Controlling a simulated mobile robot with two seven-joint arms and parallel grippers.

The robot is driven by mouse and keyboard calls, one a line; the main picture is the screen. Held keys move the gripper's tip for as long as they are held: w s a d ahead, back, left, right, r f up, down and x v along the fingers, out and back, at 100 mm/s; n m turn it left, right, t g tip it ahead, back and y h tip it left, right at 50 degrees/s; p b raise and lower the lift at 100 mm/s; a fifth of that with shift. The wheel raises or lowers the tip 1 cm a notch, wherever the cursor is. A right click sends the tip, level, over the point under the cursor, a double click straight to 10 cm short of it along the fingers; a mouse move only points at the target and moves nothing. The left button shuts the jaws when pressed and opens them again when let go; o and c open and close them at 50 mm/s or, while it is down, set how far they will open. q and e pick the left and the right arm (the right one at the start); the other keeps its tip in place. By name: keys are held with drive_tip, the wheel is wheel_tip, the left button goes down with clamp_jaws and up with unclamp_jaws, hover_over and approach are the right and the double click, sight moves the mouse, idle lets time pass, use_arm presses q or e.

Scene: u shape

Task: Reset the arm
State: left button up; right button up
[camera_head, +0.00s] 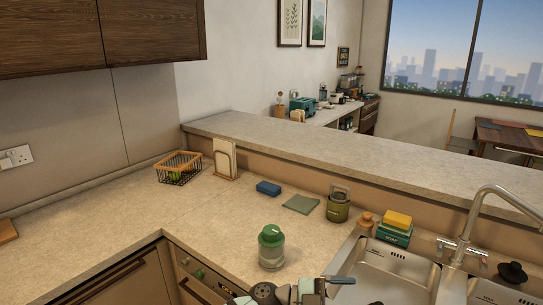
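Part of one of my arms shows at the bottom edge, low in front of the counter and sink. It seems to come in from the left, so I take it as my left gripper (325,282). It points right, toward the near left corner of the sink. Most of it is cut off by the frame, and I cannot tell whether its fingers are open or shut. My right gripper is not in view.
A green-lidded jar (271,248) stands on the counter (120,215) just beyond the arm. A green canister (338,206), blue sponge (268,188), wire basket (179,168) and sink (395,270) with tap (470,225) lie farther out. The left counter is mostly clear.

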use_arm(q)
drive_tip(key=s+a+f+n+t+y+p, duration=0.1)
drive_tip(key=a+f+n+t+y, duration=0.35)
drive_tip(key=a+n+t, duration=0.5)
drive_tip(key=s+a+f+n+t+y+p, duration=0.1)
drive_tip(key=a+f+n+t+y, duration=0.4)
drive_tip(key=a+n+t, duration=0.45)
drive_tip(key=s+a+f+n+g+y+p, duration=0.1)
drive_tip(key=s+a+f+n+g+y, duration=0.4)
drive_tip(key=s+a+f, duration=0.9)
drive_tip(key=s+a+y, duration=0.1)
drive_tip(key=s, duration=0.1)
drive_tip(key=shift+s+a, duration=0.15)
drive_tip(key=shift+s, duration=0.2)
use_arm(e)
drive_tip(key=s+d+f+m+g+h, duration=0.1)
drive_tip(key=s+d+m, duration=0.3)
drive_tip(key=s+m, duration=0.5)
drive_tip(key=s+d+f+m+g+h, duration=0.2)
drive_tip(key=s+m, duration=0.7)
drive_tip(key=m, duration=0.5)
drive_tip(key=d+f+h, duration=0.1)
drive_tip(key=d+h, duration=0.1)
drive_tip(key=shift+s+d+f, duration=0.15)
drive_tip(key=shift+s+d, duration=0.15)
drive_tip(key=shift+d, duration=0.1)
